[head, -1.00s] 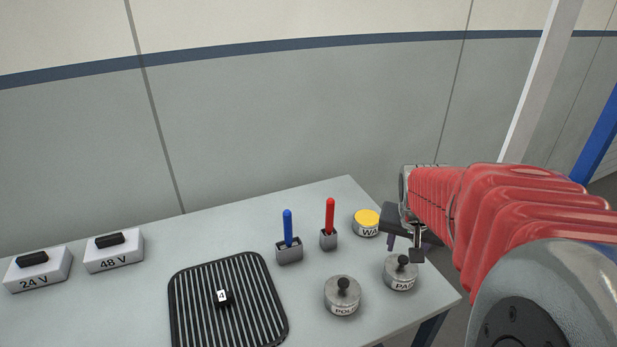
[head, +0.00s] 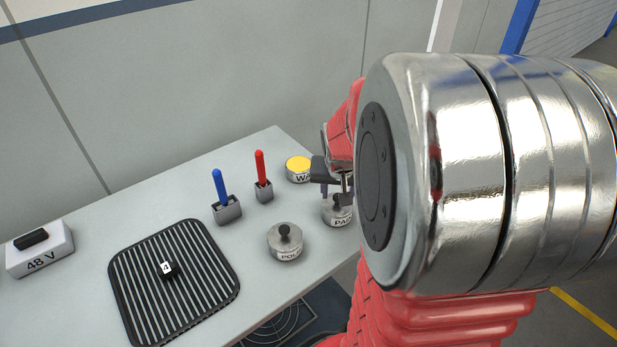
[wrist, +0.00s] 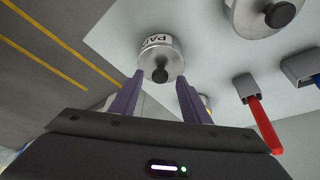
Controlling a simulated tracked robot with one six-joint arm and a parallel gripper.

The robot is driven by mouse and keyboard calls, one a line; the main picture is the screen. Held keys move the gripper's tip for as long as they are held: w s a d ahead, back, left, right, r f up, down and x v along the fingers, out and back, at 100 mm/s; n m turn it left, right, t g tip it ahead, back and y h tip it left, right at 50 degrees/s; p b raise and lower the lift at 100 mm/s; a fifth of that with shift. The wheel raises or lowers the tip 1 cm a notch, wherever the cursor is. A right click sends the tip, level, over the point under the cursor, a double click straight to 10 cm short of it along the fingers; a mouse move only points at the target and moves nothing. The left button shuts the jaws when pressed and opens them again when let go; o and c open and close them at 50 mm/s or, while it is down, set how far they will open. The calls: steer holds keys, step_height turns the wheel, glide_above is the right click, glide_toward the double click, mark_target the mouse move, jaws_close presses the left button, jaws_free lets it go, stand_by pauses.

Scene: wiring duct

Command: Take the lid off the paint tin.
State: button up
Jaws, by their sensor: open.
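The tin whose label begins with "PA" (head: 336,216) stands near the right edge of the table, partly hidden by my gripper and arm. In the wrist view this tin (wrist: 160,50) is grey metal, with a lid and a black knob (wrist: 160,76) on top. My gripper (wrist: 160,82) is open. Its two purple fingers point toward the tin, one on each side of the knob in that view, with nothing held. In the head view my gripper (head: 340,187) is just above the tin. I cannot tell how high the fingertips are above the knob.
A lidded tin labelled "POL" (head: 285,244) and a yellow-topped tin labelled "WA" (head: 299,170) stand close by. Red (head: 263,178) and blue (head: 221,190) handled items stand in grey holders. A black ribbed mat (head: 135,290) with a block numbered 4 (head: 169,270) lies left.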

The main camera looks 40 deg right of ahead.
steer(key=shift+x, duration=0.85)
steer(key=shift+c, duration=0.7)
jaws_close()
steer(key=shift+r, duration=0.1)
step_height(320, 180, up, 10)
stand_by(0.5)
